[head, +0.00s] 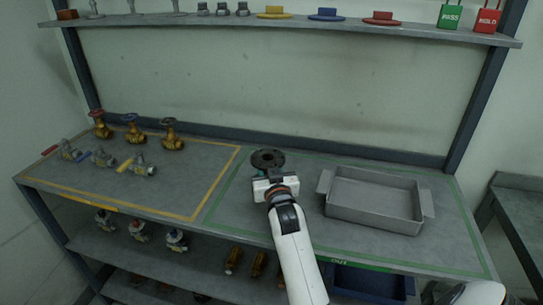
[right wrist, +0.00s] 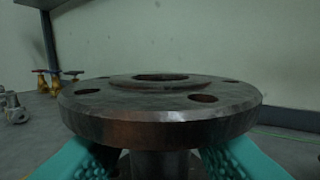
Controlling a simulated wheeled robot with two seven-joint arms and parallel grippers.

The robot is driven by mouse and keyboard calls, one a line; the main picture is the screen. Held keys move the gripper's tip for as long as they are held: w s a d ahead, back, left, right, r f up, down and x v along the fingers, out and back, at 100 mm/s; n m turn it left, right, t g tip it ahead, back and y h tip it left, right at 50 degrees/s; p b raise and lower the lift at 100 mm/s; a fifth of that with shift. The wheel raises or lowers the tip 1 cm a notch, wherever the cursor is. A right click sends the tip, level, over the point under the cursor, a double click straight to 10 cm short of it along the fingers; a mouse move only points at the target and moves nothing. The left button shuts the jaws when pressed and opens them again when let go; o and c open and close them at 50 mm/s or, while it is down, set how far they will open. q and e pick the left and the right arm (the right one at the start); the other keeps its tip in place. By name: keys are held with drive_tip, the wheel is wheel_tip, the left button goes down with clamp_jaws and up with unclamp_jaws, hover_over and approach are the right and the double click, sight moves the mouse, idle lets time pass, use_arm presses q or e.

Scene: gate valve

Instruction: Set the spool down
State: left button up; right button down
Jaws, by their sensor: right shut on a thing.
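The spool (head: 268,158) is a dark metal piece with a round flange on top, standing upright near the left part of the green-outlined area. In the right wrist view its flange (right wrist: 160,112) fills the middle, with bolt holes and a central bore, above a narrower neck. My right gripper (head: 268,175) is shut on the neck below the flange, its teal fingers (right wrist: 155,162) on either side. The spool's lower end is mostly hidden, so I cannot tell whether it touches the bench. My left gripper is not in view.
A grey open tray (head: 375,222) stands right of the spool, empty. Several valves (head: 135,132) stand inside the yellow outline at left. An upper shelf (head: 300,23) carries flanged caps and tags. The bench (head: 260,222) is clear around the gripper, left of the tray.

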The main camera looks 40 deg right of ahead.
drive_tip(key=shift+f, duration=1.85)
drive_tip(key=c, duration=1.3)
unclamp_jaws()
drive_tip(key=shift+f, duration=0.3)
drive_tip(key=o, duration=0.4)
drive_tip(key=shift+s+a+r, duration=0.1)
drive_tip(key=shift+s, duration=0.05)
